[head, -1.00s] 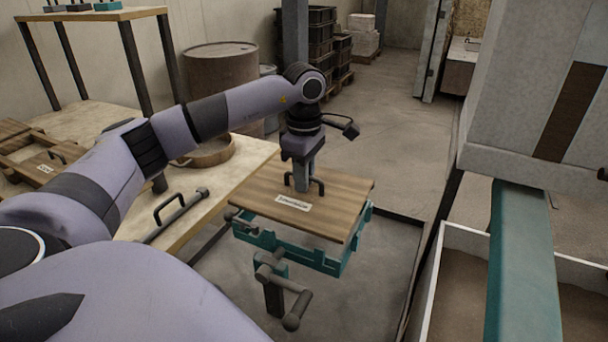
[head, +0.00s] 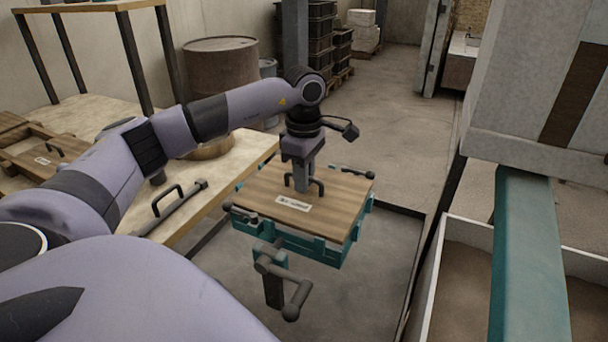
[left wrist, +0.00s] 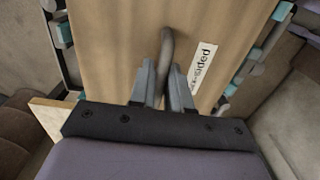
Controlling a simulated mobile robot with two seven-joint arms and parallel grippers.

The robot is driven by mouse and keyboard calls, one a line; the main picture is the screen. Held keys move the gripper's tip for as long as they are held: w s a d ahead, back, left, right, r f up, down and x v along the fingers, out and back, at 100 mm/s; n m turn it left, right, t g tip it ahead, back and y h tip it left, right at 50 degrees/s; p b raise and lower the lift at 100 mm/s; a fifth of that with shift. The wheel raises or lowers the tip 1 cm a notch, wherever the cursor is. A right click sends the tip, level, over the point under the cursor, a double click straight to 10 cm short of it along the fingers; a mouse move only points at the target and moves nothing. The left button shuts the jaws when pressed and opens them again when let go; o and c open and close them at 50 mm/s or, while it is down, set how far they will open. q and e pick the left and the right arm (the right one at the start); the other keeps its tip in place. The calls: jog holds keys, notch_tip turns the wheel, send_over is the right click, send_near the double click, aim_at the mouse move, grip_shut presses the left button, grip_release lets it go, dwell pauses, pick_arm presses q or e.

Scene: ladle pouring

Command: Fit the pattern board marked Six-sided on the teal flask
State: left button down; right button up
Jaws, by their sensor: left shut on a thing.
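The wooden pattern board (head: 258,187) has a black handle and a white label; the left wrist view shows "sided" on the label (left wrist: 202,66). My left gripper (head: 304,186) is shut on the handle, pointing down from above; it also shows in the left wrist view (left wrist: 164,88). The teal flask (head: 327,251) is directly under the board, on a stand with a crank. The board lies level and close to the flask's top, roughly in line with it. I cannot tell whether it touches all round. My right gripper is out of view.
A pale workbench (head: 232,165) at left carries a dark bar with a handle (head: 180,207) and other labelled boards (head: 50,158). A teal beam (head: 528,255) and a sand-filled white-walled bin (head: 462,290) are at right. Floor beyond the flask is open.

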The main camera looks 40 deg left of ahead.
pick_arm(q)
jog(key=shift+f+b, duration=0.45)
jog(key=shift+f, duration=0.35)
jog(key=shift+c, duration=2.2)
grip_release()
notch_tip(320, 180, up, 6)
jog(key=p, duration=0.5)
jog(key=shift+s, duration=0.1)
